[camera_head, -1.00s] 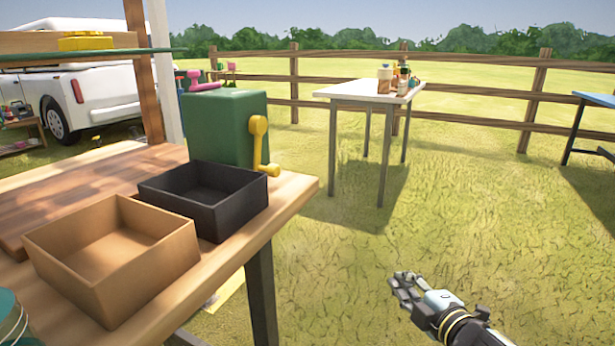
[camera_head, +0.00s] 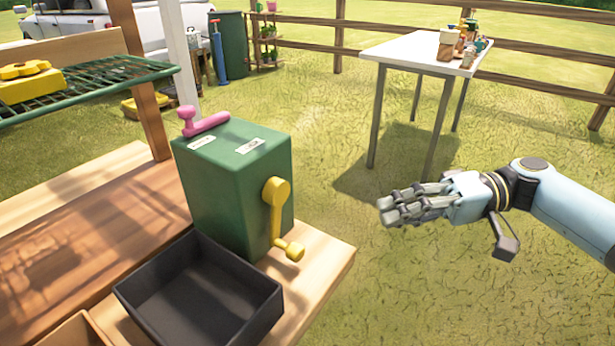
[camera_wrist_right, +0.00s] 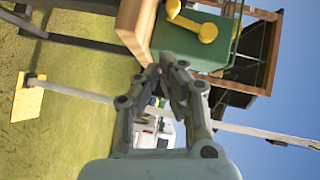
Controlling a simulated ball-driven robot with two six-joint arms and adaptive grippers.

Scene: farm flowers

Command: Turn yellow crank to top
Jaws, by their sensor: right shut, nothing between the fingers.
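The yellow crank (camera_head: 275,207) is on the right side of a green box (camera_head: 232,185) that stands on the wooden table. Its arm hangs down, and its knob (camera_head: 290,250) is at the lower end, a little to the right. My right gripper (camera_head: 383,212) is to the right of the crank, over the grass and apart from it. It is shut and empty. In the right wrist view the crank (camera_wrist_right: 192,25) shows at the top, beyond the shut fingers (camera_wrist_right: 167,65). A pink crank (camera_head: 202,122) sits on top of the box. My left gripper is not in view.
A black open tray (camera_head: 205,300) stands in front of the green box, with a tan box (camera_head: 75,332) beside it. A green wire shelf (camera_head: 100,78) is at the left. A white table (camera_head: 420,52) with bottles stands behind. Open grass lies between box and gripper.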

